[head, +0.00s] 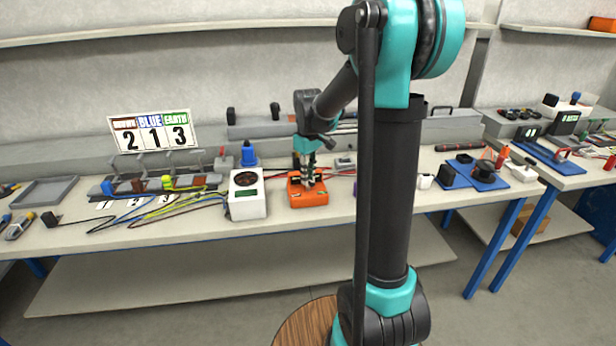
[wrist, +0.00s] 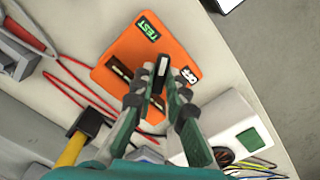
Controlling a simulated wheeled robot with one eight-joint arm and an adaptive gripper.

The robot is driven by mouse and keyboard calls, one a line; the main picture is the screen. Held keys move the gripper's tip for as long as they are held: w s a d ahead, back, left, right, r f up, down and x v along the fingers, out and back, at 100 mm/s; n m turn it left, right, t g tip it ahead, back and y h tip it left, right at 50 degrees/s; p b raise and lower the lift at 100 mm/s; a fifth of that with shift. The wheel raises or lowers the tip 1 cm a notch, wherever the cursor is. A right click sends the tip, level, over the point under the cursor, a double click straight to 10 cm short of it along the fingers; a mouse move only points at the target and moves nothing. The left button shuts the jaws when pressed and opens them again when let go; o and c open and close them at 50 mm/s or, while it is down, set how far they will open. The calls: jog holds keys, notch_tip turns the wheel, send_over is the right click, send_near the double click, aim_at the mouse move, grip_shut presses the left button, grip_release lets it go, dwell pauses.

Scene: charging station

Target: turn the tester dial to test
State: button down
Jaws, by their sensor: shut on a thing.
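The orange tester (head: 308,198) sits on the workbench. My gripper (wrist: 158,92) is shut on the dial, one finger on each side. In the head view my gripper (head: 308,178) reaches down onto the tester from above and hides the dial.
A white box with a green screen (head: 248,204) stands just left of the tester. Red leads (wrist: 75,80) lie beside the tester. Coloured wires (head: 180,204) run to a connector row at the left. A sign (head: 152,130) reads brown 2, blue 1, earth 3.

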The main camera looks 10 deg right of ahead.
jog(key=shift+n, duration=0.9)
jog(key=c, duration=1.5)
grip_release()
jog(key=shift+c, duration=0.2)
jog(key=shift+r, duration=0.1)
notch_tip(320, 180, up, 12)
